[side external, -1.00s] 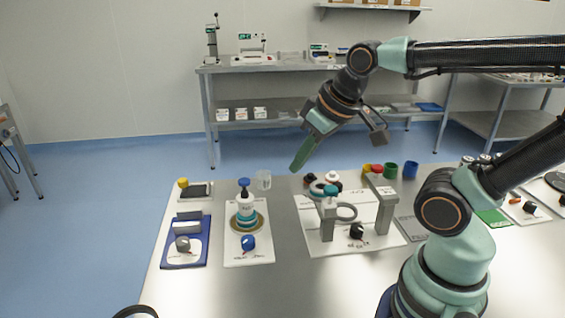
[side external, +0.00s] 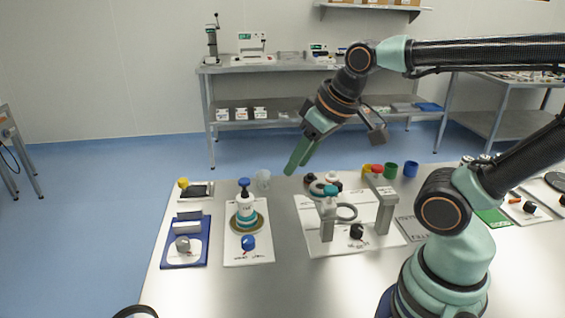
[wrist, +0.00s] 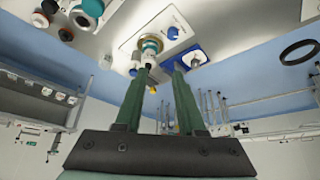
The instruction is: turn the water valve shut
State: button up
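A blue knob (side external: 248,242) sits at the front of a white plate (side external: 262,259); it also shows in the wrist view (wrist: 173,33). It may be the water valve, but the printed labels are too small to read. A grey knob (side external: 182,243) and a black knob (side external: 357,231) sit on neighbouring plates. My gripper (side external: 290,172) is high behind the plates, right of the bottle, touching nothing. Its two green fingers (wrist: 160,75) are apart with nothing held between them.
Coloured cups (side external: 390,170) and a clear beaker (side external: 263,179) stand along the table's back edge. A blue tray (side external: 204,250) is at the left. Bare table lies in front of the plates.

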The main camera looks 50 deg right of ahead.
jog(key=o, duration=0.3)
jog(key=shift+w+a, duration=0.1)
jog(key=shift+w, duration=0.2)
jog(key=shift+o, duration=0.2)
jog(key=m+g, duration=0.6)
jog(key=m, duration=0.4)
send_over(248, 239)
notch_tip(248, 239, down, 10)
notch_tip(248, 239, down, 12)
jog(key=shift+f, duration=0.2)
jog(key=shift+c, duration=0.3)
grip_shut()
